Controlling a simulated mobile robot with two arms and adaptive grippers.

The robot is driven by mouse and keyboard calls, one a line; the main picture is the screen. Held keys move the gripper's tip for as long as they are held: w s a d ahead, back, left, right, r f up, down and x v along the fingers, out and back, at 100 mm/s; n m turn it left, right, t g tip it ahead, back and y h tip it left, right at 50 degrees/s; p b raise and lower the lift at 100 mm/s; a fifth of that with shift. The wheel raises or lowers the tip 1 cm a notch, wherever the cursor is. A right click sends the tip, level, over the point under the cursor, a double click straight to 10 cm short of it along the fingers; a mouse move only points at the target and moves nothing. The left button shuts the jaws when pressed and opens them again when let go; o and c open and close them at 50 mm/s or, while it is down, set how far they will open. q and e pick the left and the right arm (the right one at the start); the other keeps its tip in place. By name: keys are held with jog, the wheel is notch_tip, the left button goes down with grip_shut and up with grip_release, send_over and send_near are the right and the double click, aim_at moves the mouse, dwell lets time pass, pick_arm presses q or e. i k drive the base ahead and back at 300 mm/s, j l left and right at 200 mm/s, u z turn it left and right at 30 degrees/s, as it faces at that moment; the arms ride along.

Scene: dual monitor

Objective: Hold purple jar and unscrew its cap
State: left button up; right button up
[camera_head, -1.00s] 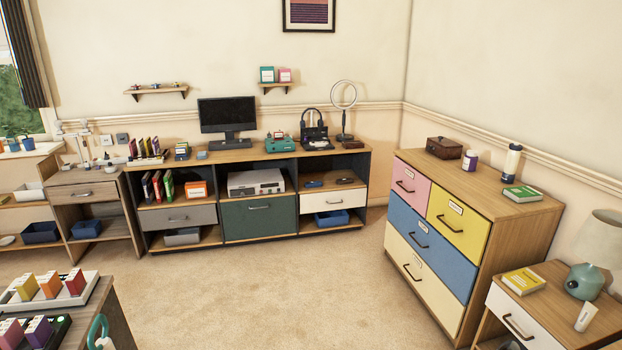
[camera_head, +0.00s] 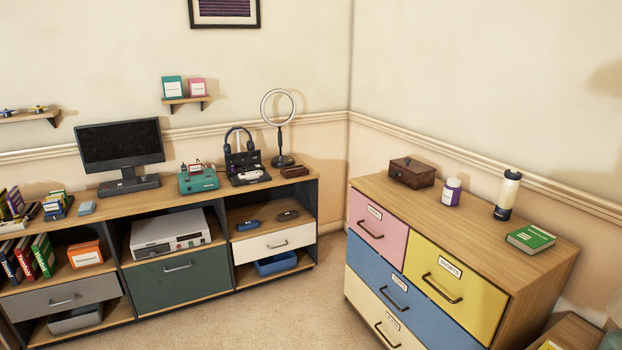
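The purple jar (camera_head: 451,192) stands upright on top of the wooden dresser (camera_head: 400,200) at the right. It has a purple body with a pale label and a light cap on top. It stands between a dark wooden box and a tall bottle, apart from both. Neither of my grippers shows in the head view.
The dark wooden box (camera_head: 412,172), the cream and black bottle (camera_head: 507,195) and a green book (camera_head: 531,238) share the dresser top. A long shelf unit (camera_head: 215,187) with a monitor (camera_head: 120,146) lines the left wall. Carpet (camera_head: 250,310) lies open between them.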

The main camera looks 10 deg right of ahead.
aim_at(451, 196)
jog(key=i+z, duration=0.25)
jog(key=i, duration=0.2)
jog(key=i+z, duration=0.25)
jog(key=i, duration=0.25)
jog(key=i+j+z, duration=0.25)
jog(key=i, duration=0.2)
jog(key=i+j+z, duration=0.25)
jog(key=i, duration=0.2)
jog(key=l, duration=0.05)
